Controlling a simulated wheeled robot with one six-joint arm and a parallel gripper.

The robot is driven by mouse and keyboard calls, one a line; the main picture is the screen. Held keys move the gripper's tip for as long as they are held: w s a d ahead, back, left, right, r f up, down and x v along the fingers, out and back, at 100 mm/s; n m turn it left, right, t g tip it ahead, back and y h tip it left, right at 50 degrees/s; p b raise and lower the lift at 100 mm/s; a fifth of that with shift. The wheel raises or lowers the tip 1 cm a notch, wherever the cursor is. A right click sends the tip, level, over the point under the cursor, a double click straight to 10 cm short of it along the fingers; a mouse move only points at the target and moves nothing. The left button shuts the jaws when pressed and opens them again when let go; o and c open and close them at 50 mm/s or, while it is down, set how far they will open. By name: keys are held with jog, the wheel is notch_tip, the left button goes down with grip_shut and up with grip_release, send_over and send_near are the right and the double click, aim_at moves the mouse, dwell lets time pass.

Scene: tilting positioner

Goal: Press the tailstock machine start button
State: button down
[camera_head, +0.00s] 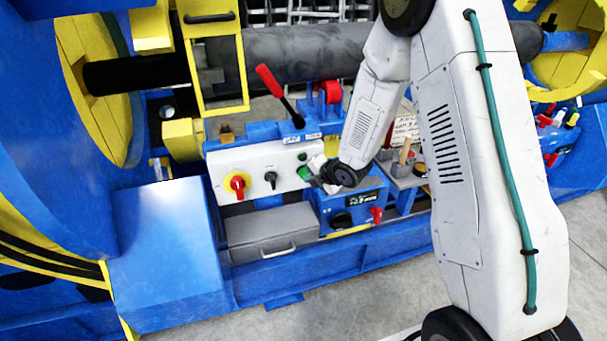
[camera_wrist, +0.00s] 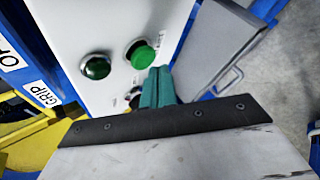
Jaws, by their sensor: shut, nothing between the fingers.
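The white control panel (camera_head: 257,163) stands on the blue machine bed. It carries a bright green button (camera_head: 304,173) and a dark green round button or lamp (camera_head: 302,156). In the wrist view the bright green button (camera_wrist: 141,55) and the dark green one (camera_wrist: 96,67) sit side by side on the panel (camera_wrist: 112,22). My gripper (camera_wrist: 160,72) is shut and empty, its teal fingers pointing at the panel just below the bright green button. I cannot tell whether the fingertips touch it. In the head view my wrist hides the fingers. No start label is readable.
A red-and-yellow rotary switch (camera_head: 237,184) and a black knob (camera_head: 270,179) sit left of the buttons. A red-handled lever (camera_head: 270,82) rises above the panel. A blue box (camera_head: 349,206) with a red knob stands right. A grey cover with a handle (camera_head: 270,230) lies below.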

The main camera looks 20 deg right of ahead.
jog(key=shift+w, duration=0.35)
jog(key=shift+w, duration=0.45)
dwell(0.5)
jog(key=shift+s, duration=0.9)
jog(key=s, duration=0.5)
dwell(0.4)
dwell(0.6)
